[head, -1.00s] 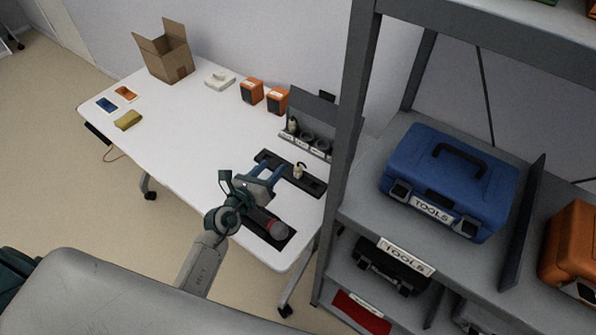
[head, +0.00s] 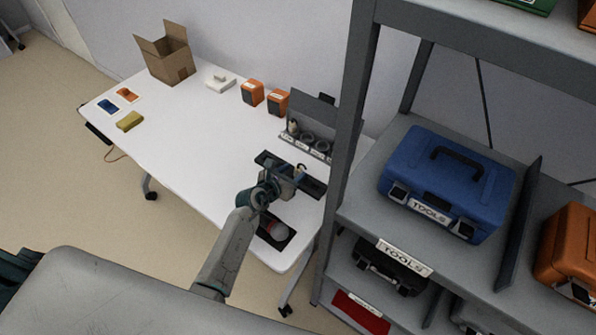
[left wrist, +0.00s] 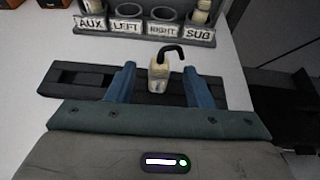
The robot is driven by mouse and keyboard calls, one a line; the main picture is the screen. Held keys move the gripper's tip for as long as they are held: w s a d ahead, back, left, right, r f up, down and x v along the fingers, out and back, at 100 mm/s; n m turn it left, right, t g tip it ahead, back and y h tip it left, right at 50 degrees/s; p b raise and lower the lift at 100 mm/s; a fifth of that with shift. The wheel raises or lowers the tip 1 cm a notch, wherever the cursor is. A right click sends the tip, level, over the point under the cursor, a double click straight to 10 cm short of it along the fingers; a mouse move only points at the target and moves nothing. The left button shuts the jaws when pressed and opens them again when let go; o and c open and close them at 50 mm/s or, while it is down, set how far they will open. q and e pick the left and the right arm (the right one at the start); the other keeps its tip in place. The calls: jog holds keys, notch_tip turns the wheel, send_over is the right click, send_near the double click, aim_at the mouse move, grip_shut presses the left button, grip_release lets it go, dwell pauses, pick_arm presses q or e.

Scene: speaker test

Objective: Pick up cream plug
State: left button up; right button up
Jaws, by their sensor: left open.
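The cream plug (left wrist: 159,76) stands upright on a black strip (left wrist: 68,78) in the left wrist view, with a black cable curving from its top. My left gripper (left wrist: 163,84) is open, its two blue fingers on either side of the plug with gaps between. In the head view the left gripper (head: 290,172) is over the black strip (head: 312,186) and hides most of the plug. A rack with labelled holders (left wrist: 145,28) reading AUX, LEFT, RIGHT and SUB stands just behind the strip. My right gripper is not in view.
The white table (head: 190,135) has a cardboard box (head: 170,62), orange boxes (head: 252,92), a white item (head: 220,82) and a yellow item (head: 130,121) on it. A grey shelf (head: 350,130) with a blue toolbox (head: 448,180) stands close on the right.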

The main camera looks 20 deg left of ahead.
pick_arm(q)
jog(key=shift+x, duration=1.2)
jog(key=shift+s, duration=0.1)
grip_shut()
